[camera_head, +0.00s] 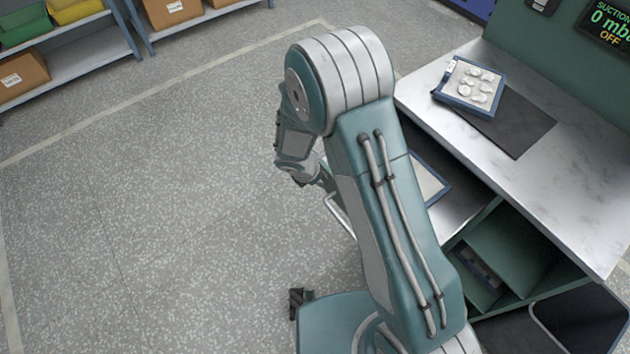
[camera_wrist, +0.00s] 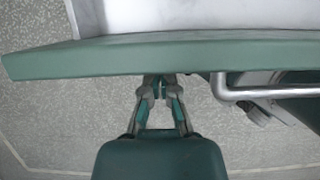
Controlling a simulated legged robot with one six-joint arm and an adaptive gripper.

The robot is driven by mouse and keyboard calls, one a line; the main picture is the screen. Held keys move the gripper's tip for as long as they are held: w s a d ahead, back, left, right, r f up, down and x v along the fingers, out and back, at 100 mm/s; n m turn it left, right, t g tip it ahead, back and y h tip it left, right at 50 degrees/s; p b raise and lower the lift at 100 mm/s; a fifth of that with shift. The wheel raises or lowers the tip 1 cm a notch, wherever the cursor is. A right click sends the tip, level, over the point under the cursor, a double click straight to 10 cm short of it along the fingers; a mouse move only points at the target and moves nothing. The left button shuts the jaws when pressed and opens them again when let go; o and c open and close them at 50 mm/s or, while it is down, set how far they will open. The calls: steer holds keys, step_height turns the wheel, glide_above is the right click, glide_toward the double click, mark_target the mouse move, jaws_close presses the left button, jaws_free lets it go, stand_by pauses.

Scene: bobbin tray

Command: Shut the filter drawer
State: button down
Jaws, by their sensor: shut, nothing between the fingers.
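The filter drawer stands out from the bench; in the head view its pale inside and blue-edged rim (camera_head: 440,190) show to the right of my arm. Its silver bar handle (camera_head: 340,216) shows left of my arm, and my arm hides much of the front. In the wrist view, the drawer's green front (camera_wrist: 150,54) crosses the picture, with the handle (camera_wrist: 270,92) to the right. My gripper (camera_wrist: 161,82) is shut and empty, its fingertips at the front, left of the handle. I cannot tell whether they touch it. In the head view the fingertips are hard to make out.
The bench top (camera_head: 545,185) holds a tray (camera_head: 469,87) of pale round pieces and a dark mat (camera_head: 515,122). Open green compartments (camera_head: 505,250) lie below. A display (camera_head: 607,22) reads OFF. Shelves with bins (camera_head: 75,62) stand far left. The floor (camera_head: 150,190) left of my arm is clear.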

steer(key=w+d, duration=0.3)
steer(key=d, duration=0.2)
steer(key=w+d, duration=0.4)
steer(key=d, duration=0.2)
steer(key=w+d, duration=0.4)
steer(key=d, duration=0.1)
steer(key=shift+d, duration=0.35)
